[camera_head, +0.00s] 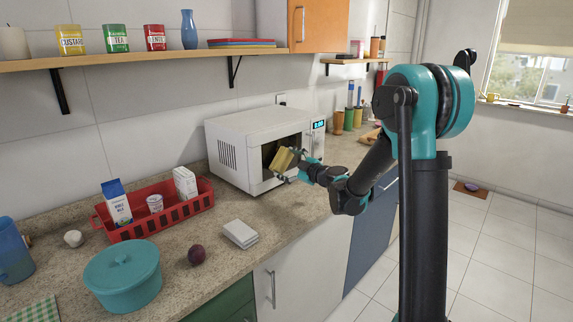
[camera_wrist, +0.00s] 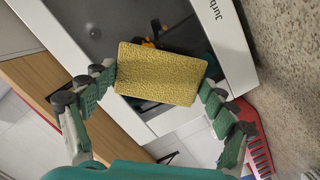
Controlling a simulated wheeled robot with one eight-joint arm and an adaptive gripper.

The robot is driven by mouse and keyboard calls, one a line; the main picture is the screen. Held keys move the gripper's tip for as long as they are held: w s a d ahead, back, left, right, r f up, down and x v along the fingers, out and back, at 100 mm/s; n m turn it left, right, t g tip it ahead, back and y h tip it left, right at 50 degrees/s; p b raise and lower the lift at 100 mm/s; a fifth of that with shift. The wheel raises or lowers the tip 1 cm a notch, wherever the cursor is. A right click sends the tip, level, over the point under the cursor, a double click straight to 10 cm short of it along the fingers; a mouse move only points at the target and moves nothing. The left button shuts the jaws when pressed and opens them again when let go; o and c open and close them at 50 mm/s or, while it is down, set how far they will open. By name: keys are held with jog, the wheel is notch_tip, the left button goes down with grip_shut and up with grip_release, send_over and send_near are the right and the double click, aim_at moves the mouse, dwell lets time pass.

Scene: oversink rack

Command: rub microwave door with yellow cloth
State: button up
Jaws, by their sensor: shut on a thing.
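The white microwave (camera_head: 262,145) stands on the counter with its dark-windowed door facing my arm. Its door (camera_wrist: 104,22) fills the upper part of the wrist view. The yellow cloth (camera_wrist: 160,74) looks like a thick folded pad; it also shows in the head view (camera_head: 283,160) in front of the door. My gripper (camera_wrist: 160,82) is shut on the cloth, with one finger at each side edge. In the head view my gripper (camera_head: 299,164) is at the front of the door. Whether the cloth touches the glass I cannot tell.
A red crate (camera_head: 160,226) with cartons and a can stands left of the microwave. A teal pot (camera_head: 122,279), a dark round fruit (camera_head: 196,255) and a white stack (camera_head: 240,234) lie nearer. A wall shelf (camera_head: 150,57) runs above. Counter just before the microwave is clear.

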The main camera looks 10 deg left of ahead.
aim_at(291, 159)
jog(key=shift+x, duration=0.85)
jog(key=shift+r, duration=0.1)
jog(key=shift+w+d, duration=1.25)
jog(key=shift+w, duration=0.2)
jog(key=shift+w+a, duration=0.1)
jog(key=shift+a, duration=0.05)
jog(key=shift+s+a, duration=0.65)
jog(key=shift+s, duration=0.1)
jog(key=shift+s+a, duration=0.75)
jog(key=shift+s, duration=0.05)
jog(key=shift+c, duration=0.9)
